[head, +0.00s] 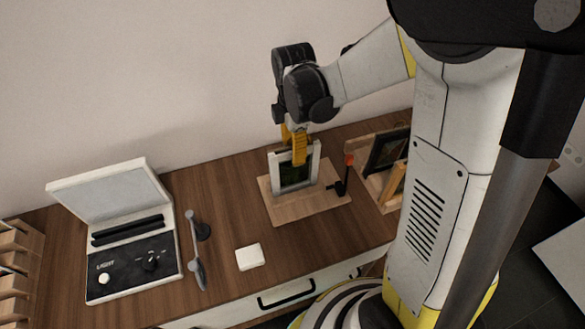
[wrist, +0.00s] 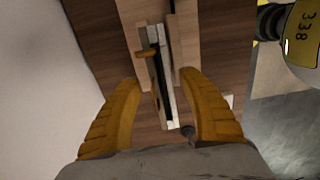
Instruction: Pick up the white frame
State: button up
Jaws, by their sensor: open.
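The white frame (head: 273,175) stands upright, with a dark green picture in it, on a light wooden board (head: 325,205) on the table. My gripper (head: 293,143) points down at its top edge, and one yellow finger covers part of that edge in the head view. In the wrist view the frame (wrist: 168,108) shows nearly edge-on as a narrow white and dark strip. My open fingers (wrist: 160,82) lie on either side of it, with gaps showing. How far down the fingertips reach beside the frame is hard to tell.
A small black stand with a red-orange top (head: 348,160) is close right of the frame. A wooden holder with dark frames (head: 387,150) stands further right. An open light box (head: 120,262), a grey-handled tool (head: 195,250) and a white block (head: 249,257) lie left and in front.

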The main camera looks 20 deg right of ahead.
aim_at(285, 179)
jog(key=f+b, duration=0.1)
jog(key=f, duration=0.2)
jog(key=f+b, duration=0.1)
jog(key=f, duration=0.1)
jog(key=shift+s+d+f+b, duration=0.1)
jog(key=shift+s+f+b, duration=0.1)
jog(key=shift+f+b, duration=0.15)
grip_shut()
